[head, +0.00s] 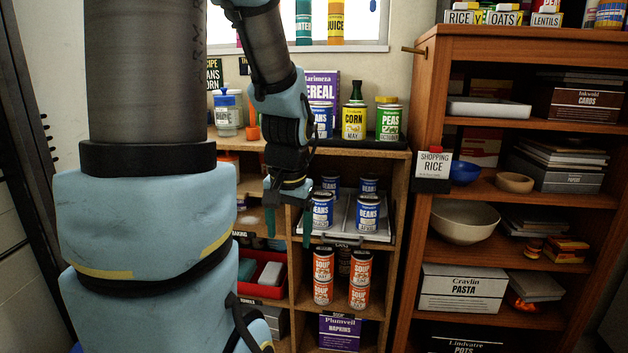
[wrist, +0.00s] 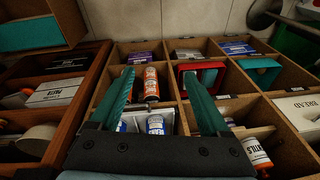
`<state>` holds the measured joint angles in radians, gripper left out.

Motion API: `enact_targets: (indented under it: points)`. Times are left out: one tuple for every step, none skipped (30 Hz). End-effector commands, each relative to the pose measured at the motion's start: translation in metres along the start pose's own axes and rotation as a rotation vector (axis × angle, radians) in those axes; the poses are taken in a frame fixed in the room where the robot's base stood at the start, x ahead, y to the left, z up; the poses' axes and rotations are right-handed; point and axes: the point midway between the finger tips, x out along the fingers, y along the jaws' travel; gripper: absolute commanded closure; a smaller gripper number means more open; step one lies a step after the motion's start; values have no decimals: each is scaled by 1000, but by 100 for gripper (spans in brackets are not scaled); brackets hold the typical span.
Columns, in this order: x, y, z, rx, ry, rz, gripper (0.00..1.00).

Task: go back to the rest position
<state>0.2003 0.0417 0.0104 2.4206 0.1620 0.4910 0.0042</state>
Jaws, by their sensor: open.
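My gripper (head: 288,226) hangs in front of the wooden shelf unit (head: 398,190), its teal fingers pointing down and spread apart. It is left of the blue bean cans (head: 367,214) on the middle shelf. In the wrist view my gripper (wrist: 158,78) shows both fingers wide apart with nothing held between them. Beyond them are an orange soup can (wrist: 150,84) and blue-and-white cans (wrist: 155,124). My arm hides much of the left of the head view.
A corn can (head: 354,122) and a peas can (head: 389,123) stand on the shelf top near my wrist. A red bin (head: 268,275) sits low behind the gripper. The space before the bookcase looks clear.

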Motion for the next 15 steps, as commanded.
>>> enact_targets:
  points:
    - [7, -1, 20, -72, -21, 22, 20]
    - [11, 0, 31, -113, -30, 35, 20]
    - [15, 1, 44, -169, -43, 51, 20]
    - [18, 2, 54, -211, -51, 61, 20]
    - [21, 2, 64, -253, -60, 71, 20]
    - [6, 2, 58, -247, -54, 71, 20]
    - [0, 1, 56, -242, -53, 71, 20]
    - [-5, 1, 54, -241, -53, 70, 20]
    - [-12, 0, 53, -240, -53, 70, 20]
    - [-16, 0, 52, -239, -53, 70, 20]
    - [-21, -1, 51, -239, -53, 70, 20]
    - [-29, -2, 50, -238, -53, 70, 20]
    - [-34, -2, 49, -238, -53, 70, 20]
    - [-41, -3, 47, -237, -53, 70, 20]
    - [-49, -4, 46, -237, -53, 70, 20]
